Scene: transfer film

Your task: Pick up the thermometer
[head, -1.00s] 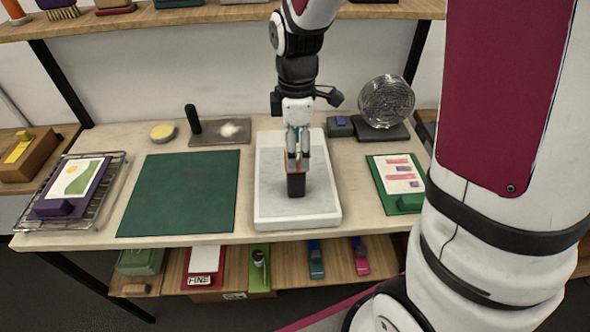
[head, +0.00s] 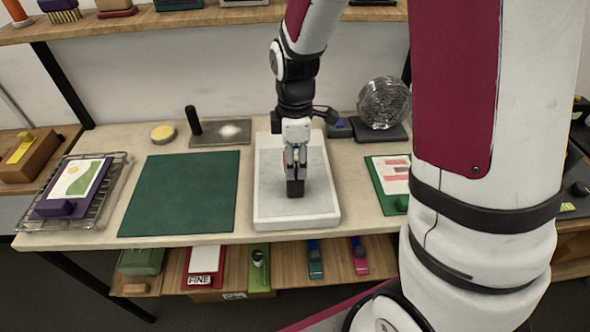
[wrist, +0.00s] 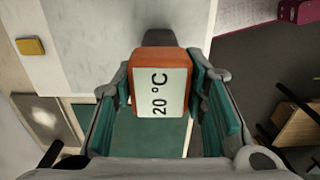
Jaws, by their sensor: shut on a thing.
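The thermometer is an orange-brown block with a pale display reading "20 °C" (wrist: 160,94) in the wrist view. A dark grey part shows at its far end. In the head view its dark end (head: 295,188) shows below my gripper (head: 296,165), over the white tray (head: 270,212); my fingers hide most of the rest. In the wrist view my gripper (wrist: 160,80) has one finger on each side of the block, shut on it. I cannot tell whether the block touches the tray.
A green mat (head: 180,195) lies left of the tray. A wire rack with a purple-based picture card (head: 75,182) stands farther left. A round glass disc (head: 384,103) stands behind right, and a green-backed card (head: 392,178) lies right. A dark plate with an upright handle (head: 194,120) is at the back.

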